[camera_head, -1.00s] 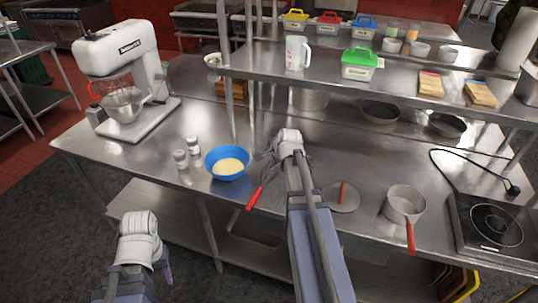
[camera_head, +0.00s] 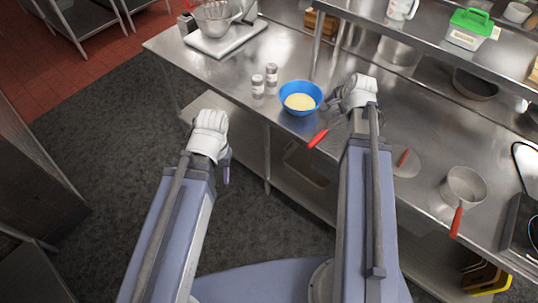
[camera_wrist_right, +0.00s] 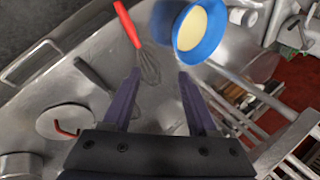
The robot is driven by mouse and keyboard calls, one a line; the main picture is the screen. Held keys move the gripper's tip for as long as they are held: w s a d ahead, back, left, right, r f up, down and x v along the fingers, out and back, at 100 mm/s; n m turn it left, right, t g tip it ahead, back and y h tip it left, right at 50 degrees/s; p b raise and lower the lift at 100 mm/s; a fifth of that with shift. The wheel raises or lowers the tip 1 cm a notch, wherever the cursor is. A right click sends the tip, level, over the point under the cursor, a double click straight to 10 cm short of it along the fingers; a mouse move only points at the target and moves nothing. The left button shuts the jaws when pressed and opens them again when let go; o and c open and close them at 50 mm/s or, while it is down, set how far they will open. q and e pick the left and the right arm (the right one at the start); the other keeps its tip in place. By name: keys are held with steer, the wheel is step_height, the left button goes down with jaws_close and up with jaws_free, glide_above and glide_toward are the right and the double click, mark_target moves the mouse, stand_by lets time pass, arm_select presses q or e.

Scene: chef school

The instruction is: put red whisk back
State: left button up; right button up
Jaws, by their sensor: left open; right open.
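The red whisk lies on the steel worktop. Its red handle (camera_head: 318,138) shows near the front edge, beside the blue bowl. In the right wrist view its handle (camera_wrist_right: 127,24) points up and its wire head (camera_wrist_right: 149,66) lies just beyond the left fingertip. My right gripper (camera_head: 340,98) is open and empty above the worktop near the whisk; its two fingers (camera_wrist_right: 158,76) show apart in the wrist view. My left gripper (camera_head: 226,166) hangs over the floor in front of the worktop, away from the whisk.
A blue bowl (camera_head: 301,110) with pale yellow contents stands close to the whisk, with two shakers (camera_head: 264,80) to its left. A lid with a red handle (camera_head: 404,161) and a red-handled saucepan (camera_head: 464,187) lie right. A shelf (camera_head: 424,42) overhangs the back.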

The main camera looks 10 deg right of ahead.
steer(key=s+a+f+n+g, duration=0.1)
steer(key=s+a+n+g, duration=0.1)
steer(key=s+a+n, duration=0.3)
steer(key=s+a+f+n+g, duration=0.1)
steer(key=s+a+n, duration=0.5)
steer(key=a, duration=0.8)
steer(key=s+a+f+n+g, duration=0.1)
steer(key=s+a+n+g, duration=0.2)
steer(key=s+a+n, duration=0.3)
steer(key=a+n, duration=0.2)
steer(key=a, duration=0.2)
steer(key=shift+n+g+h, duration=0.3)
steer(key=shift+n+h, duration=0.1)
